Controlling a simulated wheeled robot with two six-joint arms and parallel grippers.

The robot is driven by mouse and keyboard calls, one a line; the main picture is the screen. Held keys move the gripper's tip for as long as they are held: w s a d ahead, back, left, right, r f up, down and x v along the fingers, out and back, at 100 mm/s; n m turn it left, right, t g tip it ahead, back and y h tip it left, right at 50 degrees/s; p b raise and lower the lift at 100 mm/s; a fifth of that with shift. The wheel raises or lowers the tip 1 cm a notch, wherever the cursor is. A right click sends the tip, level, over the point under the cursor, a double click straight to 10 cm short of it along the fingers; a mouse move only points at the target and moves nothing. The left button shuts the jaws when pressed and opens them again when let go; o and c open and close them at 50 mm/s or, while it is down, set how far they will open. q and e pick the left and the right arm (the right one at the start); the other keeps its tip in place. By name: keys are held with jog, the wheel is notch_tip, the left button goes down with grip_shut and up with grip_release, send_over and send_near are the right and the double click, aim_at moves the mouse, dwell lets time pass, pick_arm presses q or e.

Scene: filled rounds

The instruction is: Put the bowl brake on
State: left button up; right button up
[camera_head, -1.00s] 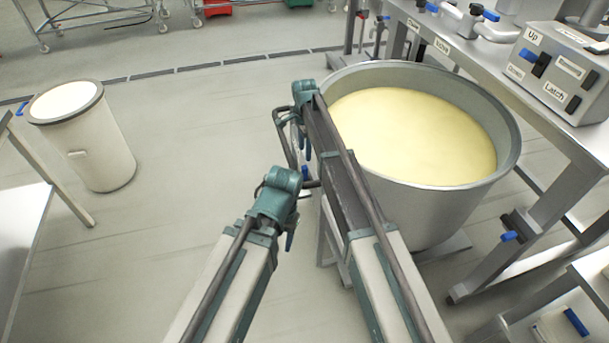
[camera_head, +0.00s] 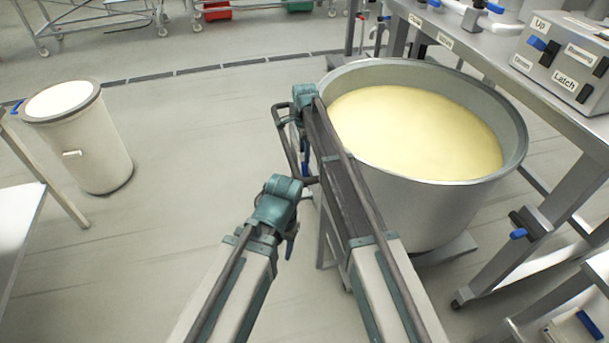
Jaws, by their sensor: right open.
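The large steel bowl (camera_head: 440,205), full of pale yellow dough (camera_head: 415,132), stands upright on a low frame at the right. A small blue part (camera_head: 306,170) shows low beside its left wall, mostly hidden by my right arm; I cannot tell whether it is the brake. My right gripper (camera_head: 301,146) points down by the bowl's left side, open, its fingertips partly hidden. A dark bar frame is beside it. My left gripper (camera_head: 290,242) points down over the floor, left of the bowl and apart from it; its jaws are too hidden to judge.
A steel bench (camera_head: 478,62) with a control box (camera_head: 560,62) labelled Up and Latch runs along the right. A blue-handled fitting (camera_head: 519,233) is on its leg. A white bin (camera_head: 88,150) and a table (camera_head: 15,225) stand left. The floor between is clear.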

aim_at(305, 168)
notch_tip(305, 168, down, 8)
jog(key=b, duration=0.7)
jog(key=shift+f, duration=0.2)
grip_shut()
dwell(0.9)
